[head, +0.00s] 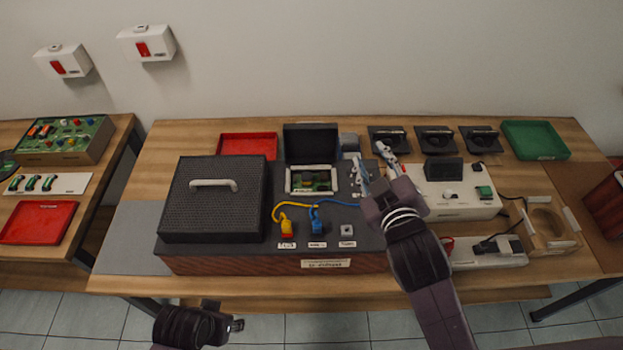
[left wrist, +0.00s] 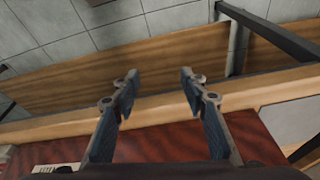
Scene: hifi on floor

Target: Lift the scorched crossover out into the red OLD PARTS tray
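A green circuit board (head: 313,181), apparently the crossover, sits inside a white-framed opening in the top of the dark speaker cabinet (head: 350,243). Scorch marks are too small to make out. A red tray (head: 248,146) stands behind the cabinet, and another red tray (head: 38,223) lies on the left table; I cannot read which is OLD PARTS. My right gripper (head: 374,160) is right of the opening above the cabinet, fingers apart, nothing visible between them. My left gripper (head: 238,325) is low in front of the table; the left wrist view shows it open and empty (left wrist: 159,85).
A black hatch lid (head: 311,142) stands up behind the opening. A grille with a white handle (head: 215,200) lies on the cabinet's left. Yellow (head: 287,228) and blue (head: 318,226) plugs with cables are in front of the opening. A white instrument (head: 455,200) and green tray (head: 536,140) are to the right.

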